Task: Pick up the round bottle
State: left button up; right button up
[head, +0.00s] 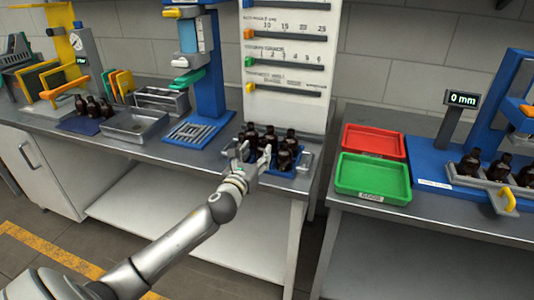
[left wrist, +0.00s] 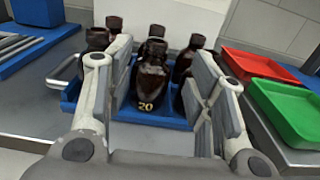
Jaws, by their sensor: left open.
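Several dark amber bottles (head: 285,152) stand upright in a blue tray on the left bench; they also show in the left wrist view, in the blue tray (left wrist: 172,124). The front bottle, marked 20 (left wrist: 150,82), has a wide body and a short neck. My left gripper (head: 254,156) is at the front of this tray. In the left wrist view the left gripper (left wrist: 162,62) is open, with one finger on each side of the bottle marked 20. I cannot tell whether the fingers touch it. The fingers partly hide the bottles behind. My right gripper is not in view.
A red tray (head: 374,139) and a green tray (head: 372,176) lie on the right bench, near more bottles (head: 501,165). A white scale panel (head: 288,105) rises behind the blue tray. Left are a metal bin (head: 137,136) and more bottles (head: 94,108).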

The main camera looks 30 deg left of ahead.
aim_at(261, 142)
pick_arm(q)
jog(key=shift+x, duration=1.25)
jog(key=shift+w+a+r, duration=0.1)
jog(key=shift+w+a, duration=0.05)
jog(key=shift+w, duration=0.25)
jog(key=shift+p+x, duration=0.5)
jog(key=shift+x, duration=1.7)
jog(key=shift+a, duration=0.15)
jog(key=shift+s, duration=0.1)
grip_shut()
